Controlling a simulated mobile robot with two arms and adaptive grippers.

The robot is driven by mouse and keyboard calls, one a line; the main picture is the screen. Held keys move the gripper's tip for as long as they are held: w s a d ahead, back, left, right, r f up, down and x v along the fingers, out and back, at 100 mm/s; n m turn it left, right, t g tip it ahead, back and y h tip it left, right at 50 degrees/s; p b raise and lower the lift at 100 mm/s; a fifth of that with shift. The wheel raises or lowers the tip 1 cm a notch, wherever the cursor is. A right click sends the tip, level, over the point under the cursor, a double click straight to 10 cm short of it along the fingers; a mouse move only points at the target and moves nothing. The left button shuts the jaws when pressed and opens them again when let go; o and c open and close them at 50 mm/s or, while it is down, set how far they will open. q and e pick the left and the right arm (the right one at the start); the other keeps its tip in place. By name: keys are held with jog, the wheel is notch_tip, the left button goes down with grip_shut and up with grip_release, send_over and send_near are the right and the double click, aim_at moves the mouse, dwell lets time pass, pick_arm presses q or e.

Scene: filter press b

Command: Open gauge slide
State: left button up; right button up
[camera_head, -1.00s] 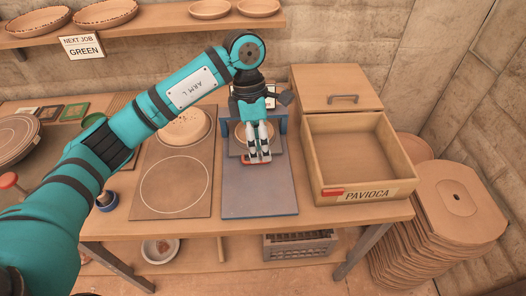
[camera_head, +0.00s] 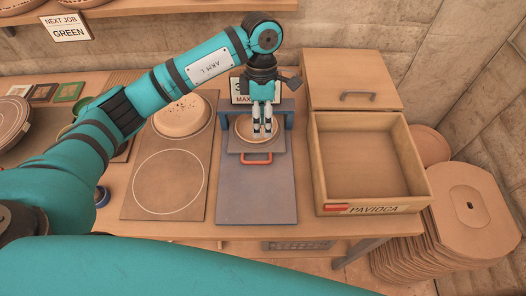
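The gauge stands on a blue-grey board (camera_head: 256,195) on the bench, with a blue frame (camera_head: 287,115) at its back. The gauge slide is a grey plate (camera_head: 238,146) at the frame, with a red handle (camera_head: 256,158) at its front edge. A round tan disc (camera_head: 244,124) sits behind my gripper, partly hidden. My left gripper (camera_head: 262,136) points down over the disc, behind the handle and apart from it. Its two pale fingers are close together; I cannot tell whether they are shut or what height they are at. My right gripper is not in view.
An open wooden box (camera_head: 421,182) labelled PAVIOCA stands right of the gauge. A brown board (camera_head: 138,200) with a white circle and a tan round piece (camera_head: 181,116) lies left. A sign (camera_head: 241,92) stands behind the gauge. My teal arm covers the bottom left.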

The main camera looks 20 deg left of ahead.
aim_at(263, 161)
pick_arm(q)
jog(key=p+x, duration=0.3)
jog(key=x, duration=0.8)
jog(key=shift+f, duration=0.6)
jog(key=c, duration=0.7)
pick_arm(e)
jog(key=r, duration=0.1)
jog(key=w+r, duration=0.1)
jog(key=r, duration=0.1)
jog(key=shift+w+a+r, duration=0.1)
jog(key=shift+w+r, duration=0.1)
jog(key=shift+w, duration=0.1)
